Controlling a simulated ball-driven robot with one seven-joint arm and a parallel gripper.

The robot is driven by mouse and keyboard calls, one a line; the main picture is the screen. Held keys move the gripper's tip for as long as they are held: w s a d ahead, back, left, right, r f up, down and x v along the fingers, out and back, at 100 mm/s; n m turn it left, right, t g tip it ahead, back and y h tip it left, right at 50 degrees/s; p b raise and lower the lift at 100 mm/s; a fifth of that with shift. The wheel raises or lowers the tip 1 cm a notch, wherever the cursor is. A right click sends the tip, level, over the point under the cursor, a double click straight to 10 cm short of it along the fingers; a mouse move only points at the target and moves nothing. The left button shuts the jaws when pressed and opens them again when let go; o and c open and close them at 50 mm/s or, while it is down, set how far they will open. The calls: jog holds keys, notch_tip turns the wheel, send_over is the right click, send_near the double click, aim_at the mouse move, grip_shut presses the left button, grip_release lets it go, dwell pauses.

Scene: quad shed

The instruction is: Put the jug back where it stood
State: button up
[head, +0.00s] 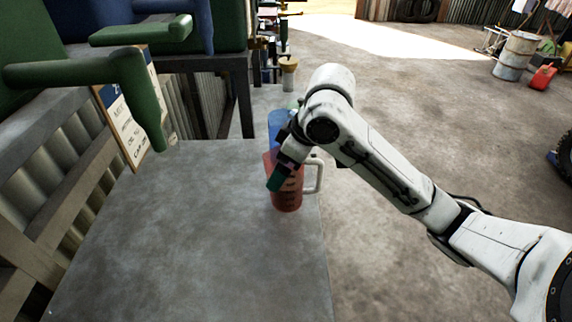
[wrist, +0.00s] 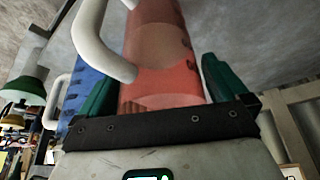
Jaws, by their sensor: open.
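A red see-through jug (head: 288,192) with dark marks and a white handle stands upright on the grey table, near its right edge. A blue jug (head: 277,122) stands just behind it, partly hidden by my arm. My gripper (head: 277,176) is at the red jug's side, its green fingertip in front of the jug in the head view. In the wrist view, the red jug (wrist: 165,65) is between my two open green fingers, with a gap showing at the right finger. The blue jug (wrist: 84,90) shows beyond the left finger.
The grey table (head: 190,240) is bare to the left and front. A small cork-topped jar (head: 289,72) stands behind the jugs. Green padded bars (head: 75,70) overhang the table's back left. Open concrete floor (head: 440,110) lies to the right.

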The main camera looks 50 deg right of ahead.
jog(key=p+v, duration=0.2)
jog(key=v, duration=1)
jog(key=shift+r, duration=0.2)
